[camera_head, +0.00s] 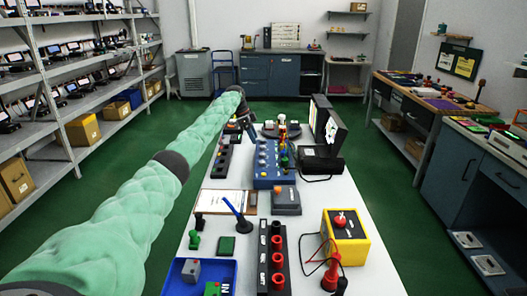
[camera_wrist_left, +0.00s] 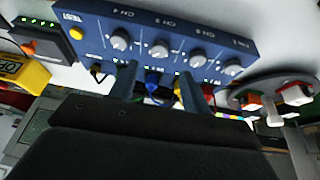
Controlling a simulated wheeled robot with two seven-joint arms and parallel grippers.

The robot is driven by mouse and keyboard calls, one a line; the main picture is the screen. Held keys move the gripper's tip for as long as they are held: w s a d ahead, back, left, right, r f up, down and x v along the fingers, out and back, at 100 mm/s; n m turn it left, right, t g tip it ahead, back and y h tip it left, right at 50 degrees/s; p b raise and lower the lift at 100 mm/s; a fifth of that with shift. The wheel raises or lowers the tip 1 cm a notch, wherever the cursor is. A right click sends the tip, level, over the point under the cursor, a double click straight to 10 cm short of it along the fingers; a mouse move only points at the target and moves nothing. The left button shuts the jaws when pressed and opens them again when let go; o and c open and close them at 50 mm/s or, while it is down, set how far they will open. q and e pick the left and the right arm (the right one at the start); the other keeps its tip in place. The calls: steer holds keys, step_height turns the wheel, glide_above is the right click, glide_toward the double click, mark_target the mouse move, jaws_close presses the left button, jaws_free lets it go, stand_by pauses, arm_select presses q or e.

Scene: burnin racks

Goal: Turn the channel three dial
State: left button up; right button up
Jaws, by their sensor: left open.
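The blue channel box (camera_head: 262,182) stands on the white table in the head view. In the left wrist view the blue box (camera_wrist_left: 178,30) shows a row of several grey dials and a yellow test button (camera_wrist_left: 76,33). Its labels appear upside down and are small. The dial second from the left (camera_wrist_left: 159,49) seems to be channel three. My left gripper (camera_wrist_left: 158,72) is open, its two fingers apart, with that dial just beyond the gap between the tips; I cannot tell whether they touch it. In the head view the left gripper (camera_head: 246,126) is small, above the box's far end.
A round stand (camera_head: 281,131) and a dark monitor (camera_head: 322,125) stand near the box. A grey unit with an orange button (camera_head: 286,200), a clipboard (camera_head: 227,202), a blue bin (camera_head: 172,280) and a yellow box (camera_head: 344,236) lie nearer. Shelves line the left wall.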

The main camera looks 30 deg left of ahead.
mark_target(262, 154)
arm_select(q)
steer(key=shift+m, duration=0.6)
steer(key=shift+p+x, duration=0.9)
steer(key=shift+x, duration=3.1)
arm_select(e)
steer(key=shift+s+d+r+g+h, duration=0.2)
steer(key=shift+s+d+r, duration=0.1)
steer(key=shift+d+r, duration=0.35)
steer(key=shift+s+d+r+g+h, duration=0.1)
steer(key=shift+s+d+r+g, duration=0.15)
steer(key=shift+d+r, duration=0.4)
steer(key=shift+a, duration=0.1)
arm_select(q)
steer(key=c, duration=1)
arm_select(e)
steer(key=shift+r, duration=0.1)
arm_select(q)
steer(key=shift+r, duration=0.1)
